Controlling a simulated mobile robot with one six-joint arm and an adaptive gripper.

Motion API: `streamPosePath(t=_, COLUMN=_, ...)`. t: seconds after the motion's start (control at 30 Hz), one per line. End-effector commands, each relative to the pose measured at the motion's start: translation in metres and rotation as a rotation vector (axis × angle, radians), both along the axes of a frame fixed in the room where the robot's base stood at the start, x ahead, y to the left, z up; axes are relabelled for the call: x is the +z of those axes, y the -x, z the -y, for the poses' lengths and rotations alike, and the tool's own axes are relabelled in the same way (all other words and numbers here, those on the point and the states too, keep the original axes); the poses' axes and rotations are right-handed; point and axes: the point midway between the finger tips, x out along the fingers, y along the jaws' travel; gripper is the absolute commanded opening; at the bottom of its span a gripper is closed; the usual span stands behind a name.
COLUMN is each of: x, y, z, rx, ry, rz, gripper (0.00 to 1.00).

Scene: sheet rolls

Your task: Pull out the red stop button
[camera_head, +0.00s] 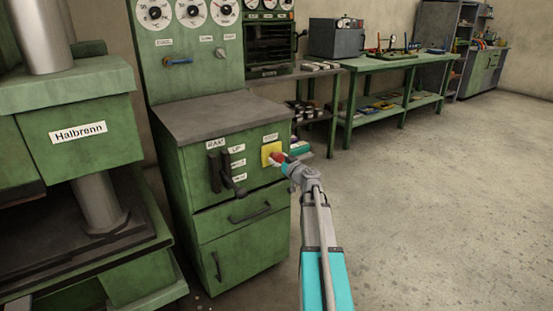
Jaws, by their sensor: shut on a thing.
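The red stop button (278,157) sits on a yellow plate (267,149) on the front of the green control cabinet, at its upper right. My gripper (283,160) is at the button from the right and is shut on it. The gripper's fingers are small in this view and partly cover the button. How far the button stands out from its plate cannot be told.
Dark levers (226,165) stick out just left of the button, and drawer handles are below. A green press (70,125) stands at the left. A green workbench (385,62) is behind. The concrete floor (440,190) at right is clear.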

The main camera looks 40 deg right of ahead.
Motion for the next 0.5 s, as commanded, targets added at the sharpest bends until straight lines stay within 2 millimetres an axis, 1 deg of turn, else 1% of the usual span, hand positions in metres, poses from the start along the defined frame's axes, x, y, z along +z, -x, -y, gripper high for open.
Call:
streamPosePath(t=0.03, x=-0.0001, y=0.0037, z=-0.0005, rx=-0.001, ry=0.0, rz=0.0, gripper=0.11)
streamPosePath(t=0.27, x=-0.0004, y=0.0045, z=-0.0002, rx=-0.001, ry=0.0, rz=-0.001, gripper=0.11)
streamPosePath(t=0.3, x=-0.0004, y=0.0046, z=-0.0002, rx=-0.001, ry=0.001, rz=-0.001, gripper=0.76)
streamPosePath(t=0.43, x=-0.0004, y=0.0045, z=-0.0003, rx=-0.001, ry=0.0, rz=-0.001, gripper=1.0)
streamPosePath(t=0.5, x=-0.0003, y=0.0041, z=-0.0002, rx=0.0, ry=0.0, rz=-0.001, gripper=1.0)
